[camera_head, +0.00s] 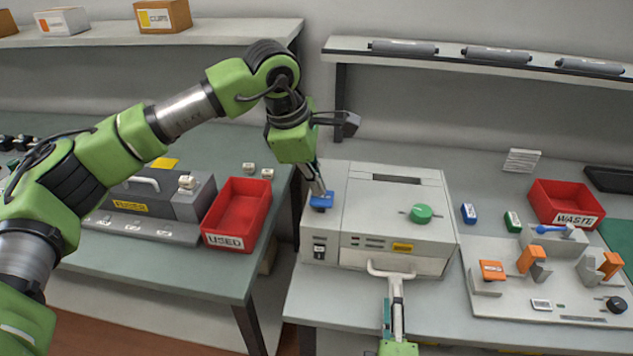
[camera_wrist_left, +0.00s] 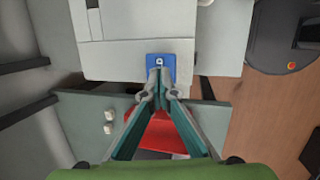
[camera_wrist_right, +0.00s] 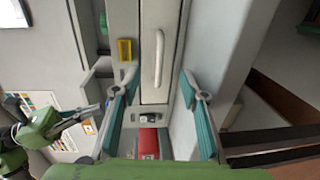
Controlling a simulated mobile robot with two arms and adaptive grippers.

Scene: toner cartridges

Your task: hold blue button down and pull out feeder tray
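The white printer (camera_head: 375,215) stands on the right table, with the blue button (camera_head: 321,200) on its left part. My left gripper (camera_head: 319,190) points down at the button, its fingertips together at the button's edge; they look to be touching it. The left wrist view shows the blue button (camera_wrist_left: 160,64) just beyond the fingertips (camera_wrist_left: 158,78). The feeder tray (camera_head: 405,262) is at the printer's lower front, with a pale bar handle (camera_head: 391,270). My right gripper (camera_head: 396,283) is at the handle. In the right wrist view its open fingers (camera_wrist_right: 158,85) stand either side of the handle (camera_wrist_right: 159,58).
A red USED bin (camera_head: 237,212) is on the left table, across a gap. Right of the printer are a blue bottle (camera_head: 468,213), a green bottle (camera_head: 512,221), a red WASTE bin (camera_head: 567,203) and a fixture with orange clamps (camera_head: 550,283). A shelf (camera_head: 480,57) holds dark rollers above.

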